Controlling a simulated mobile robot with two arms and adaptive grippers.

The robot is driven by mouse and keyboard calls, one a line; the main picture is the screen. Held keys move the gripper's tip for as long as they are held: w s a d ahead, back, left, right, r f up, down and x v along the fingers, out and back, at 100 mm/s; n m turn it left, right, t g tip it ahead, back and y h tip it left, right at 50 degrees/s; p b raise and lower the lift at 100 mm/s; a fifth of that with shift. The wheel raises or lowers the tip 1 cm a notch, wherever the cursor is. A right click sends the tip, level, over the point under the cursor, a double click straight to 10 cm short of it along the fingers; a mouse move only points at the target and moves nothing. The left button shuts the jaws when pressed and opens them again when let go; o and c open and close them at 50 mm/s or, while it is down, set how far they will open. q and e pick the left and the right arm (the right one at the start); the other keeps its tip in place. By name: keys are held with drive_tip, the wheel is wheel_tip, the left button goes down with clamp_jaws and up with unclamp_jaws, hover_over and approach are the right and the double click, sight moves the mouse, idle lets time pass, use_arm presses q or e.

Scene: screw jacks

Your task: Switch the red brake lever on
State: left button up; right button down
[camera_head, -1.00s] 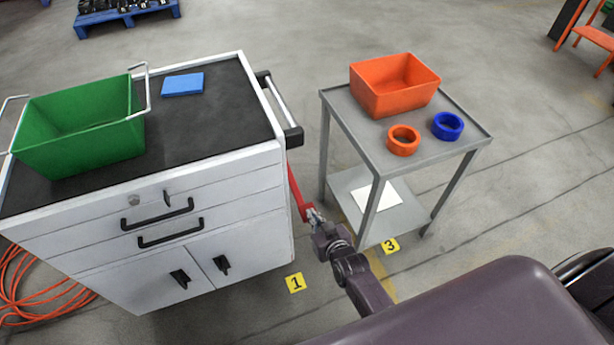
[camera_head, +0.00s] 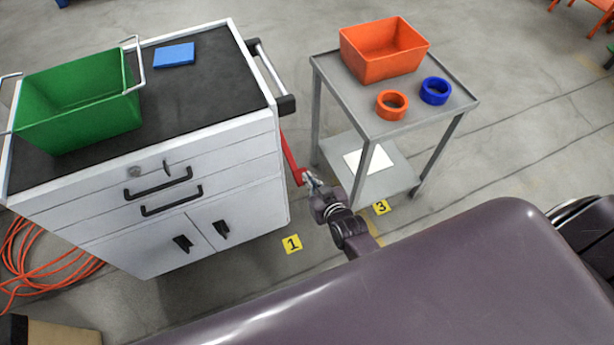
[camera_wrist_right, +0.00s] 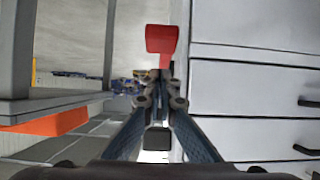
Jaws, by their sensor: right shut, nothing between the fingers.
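The red brake lever (camera_head: 290,158) hangs at the right side of the white tool cabinet (camera_head: 195,205), slanting down to a wider red end. The right gripper (camera_head: 309,180) is at the lever's lower end in the head view. In the right wrist view, the lever's red end (camera_wrist_right: 162,39) stands just beyond the closed fingertips (camera_wrist_right: 160,76). The right gripper is shut with nothing between its fingers. Whether the fingertips touch the lever I cannot tell. The left gripper is not in view.
A grey side table (camera_head: 392,128) stands close right of my right arm, bearing an orange bin (camera_head: 384,60) and orange and blue rings. The cabinet carries a green crate (camera_head: 75,108) and a blue box (camera_head: 174,54). Orange cable (camera_head: 35,262) lies on the floor at left.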

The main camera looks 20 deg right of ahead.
drive_tip(key=s, duration=0.8)
drive_tip(key=shift+s+d, duration=0.2)
drive_tip(key=shift+s, duration=0.05)
drive_tip(key=shift+f, duration=0.1)
